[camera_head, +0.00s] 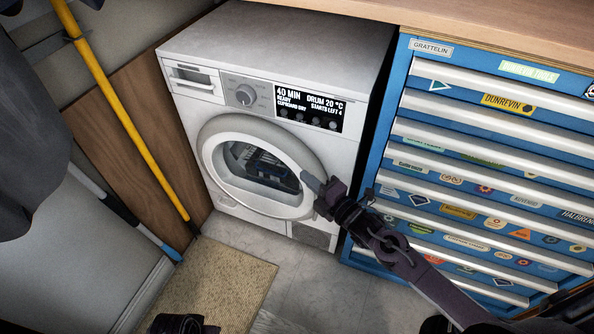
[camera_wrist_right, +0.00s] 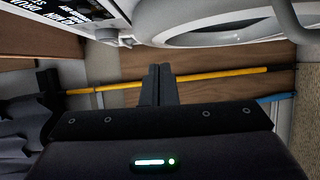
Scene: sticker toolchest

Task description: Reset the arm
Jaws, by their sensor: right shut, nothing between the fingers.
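My right arm reaches in from the lower right in the head view. Its gripper (camera_head: 312,183) is shut and empty, in front of the right side of the washing machine's round door (camera_head: 222,184). Whether it touches the door rim I cannot tell. In the right wrist view the two dark fingers (camera_wrist_right: 160,72) lie together with nothing between them, and the door ring (camera_wrist_right: 165,40) shows above them. The washing machine (camera_head: 300,55) is white, with a lit display and a knob. My left gripper does not show clearly.
A blue toolchest (camera_head: 397,95) with stickered drawers stands close on the right, under a wooden worktop (camera_head: 470,25). A yellow pole (camera_head: 125,110) leans at the left. A beige mat (camera_head: 225,285) lies on the floor. Dark cloth (camera_head: 35,150) hangs at the left edge.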

